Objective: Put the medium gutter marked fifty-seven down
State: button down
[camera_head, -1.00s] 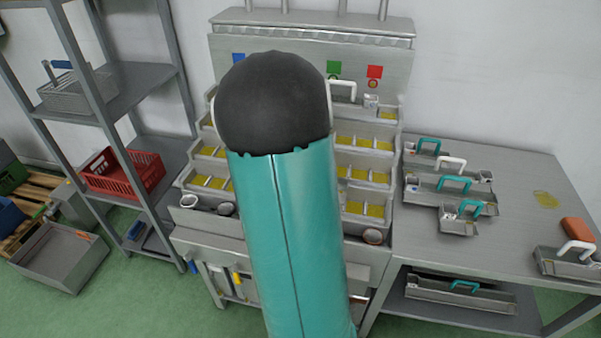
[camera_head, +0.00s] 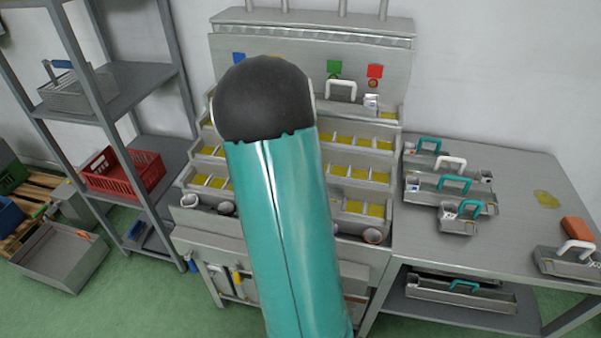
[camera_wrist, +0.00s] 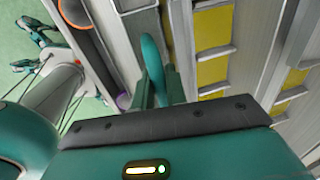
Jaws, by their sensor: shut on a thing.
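In the wrist view my gripper (camera_wrist: 156,88) is shut on an upright teal handle (camera_wrist: 152,58). The handle belongs to a grey metal gutter, but I cannot read a number on it and most of its body is hidden. Beyond the handle lie grey channels with yellow-bottomed compartments (camera_wrist: 213,28). In the head view my arm hides the gripper and the held gutter. The stepped metal stand (camera_head: 362,160) with yellow-bottomed rows is behind my arm. I cannot tell whether the held gutter touches the stand.
A metal bench (camera_head: 515,185) on the right carries several gutters with teal or white handles and an orange block (camera_head: 577,229). Another gutter (camera_head: 462,292) lies on its lower shelf. A shelf rack with a red crate (camera_head: 122,172) stands left. A white-handled piece (camera_head: 341,90) sits on the top tier.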

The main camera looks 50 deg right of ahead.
jog(key=shift+f, duration=0.2)
jog(key=c, duration=1.4)
grip_release()
jog(key=shift+r, duration=0.1)
notch_tip(320, 180, up, 13)
jog(key=a, duration=0.2)
jog(key=w+a+r+n+t+y, duration=0.1)
jog(key=a+r+n, duration=0.2)
jog(key=a+n, duration=0.55)
jog(key=a+r+n+t, duration=0.25)
jog(key=a+n, duration=0.25)
jog(key=a, duration=0.7)
jog(key=s+a+n, duration=0.4)
jog(key=a+n, duration=0.5)
jog(key=s+a+n+t+y, duration=0.1)
jog(key=s+a+n, duration=0.3)
jog(key=a+n, duration=0.5)
jog(key=shift+s+a+r, duration=0.35)
jog(key=shift+a+r, duration=0.05)
jog(key=shift+a, duration=0.05)
